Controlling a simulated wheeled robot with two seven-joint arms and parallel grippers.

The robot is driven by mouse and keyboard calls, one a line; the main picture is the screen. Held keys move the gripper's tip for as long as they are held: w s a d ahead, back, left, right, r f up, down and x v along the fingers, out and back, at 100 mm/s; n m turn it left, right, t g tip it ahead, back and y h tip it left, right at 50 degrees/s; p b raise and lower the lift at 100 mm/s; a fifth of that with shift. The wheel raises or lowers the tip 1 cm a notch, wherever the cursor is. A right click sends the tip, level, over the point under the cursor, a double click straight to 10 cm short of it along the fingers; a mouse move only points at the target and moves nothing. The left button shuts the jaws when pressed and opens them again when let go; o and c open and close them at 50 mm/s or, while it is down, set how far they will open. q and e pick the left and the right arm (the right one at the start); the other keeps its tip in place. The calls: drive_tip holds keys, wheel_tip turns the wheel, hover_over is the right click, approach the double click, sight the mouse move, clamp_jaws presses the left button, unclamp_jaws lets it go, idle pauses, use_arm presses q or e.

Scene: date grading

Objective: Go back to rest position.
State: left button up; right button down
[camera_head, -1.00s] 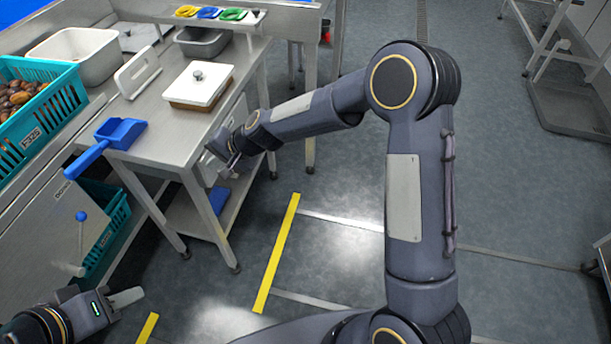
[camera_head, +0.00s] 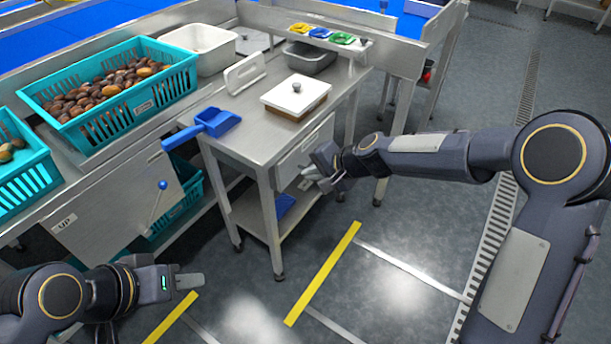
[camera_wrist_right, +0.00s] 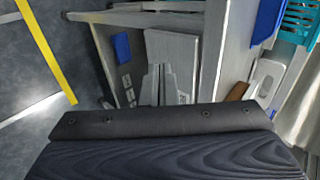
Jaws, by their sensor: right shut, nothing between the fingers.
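My right gripper (camera_head: 326,172) is shut and empty. It is in front of the drawer side of the steel table (camera_head: 240,128), below the tabletop; I cannot tell whether it touches. In the right wrist view its fingers (camera_wrist_right: 166,88) point toward the table's front and lower shelf. My left gripper (camera_head: 186,284) is low at the bottom left of the head view, pointing right, over the floor. Its fingers show side-on, so I cannot tell whether it is open or shut. No object shows in it.
The tabletop holds a white-lidded box (camera_head: 296,92), a blue scoop (camera_head: 218,122) and a grey tub (camera_head: 311,60). Teal crates of dates (camera_head: 150,105) stand at the left. A blue conveyor (camera_head: 90,30) runs behind. Open floor with yellow lines (camera_head: 323,274) lies in front.

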drive_tip(key=s+d+r+n+h, duration=0.1)
drive_tip(key=s+d+r+n, duration=0.2)
drive_tip(key=s+d+r, duration=0.95)
drive_tip(key=s+d+f+n+h, duration=0.15)
drive_tip(key=s+d, duration=0.25)
drive_tip(key=s, duration=0.5)
drive_tip(key=s+d+f+n+h, duration=0.1)
drive_tip(key=s+d+f, duration=0.15)
drive_tip(key=s, duration=0.75)
wheel_tip(320, 180, up, 16)
drive_tip(key=d+p, duration=0.1)
drive_tip(key=p, duration=1.6)
drive_tip(key=shift+r, duration=0.25)
drive_tip(key=shift+h, duration=0.25)
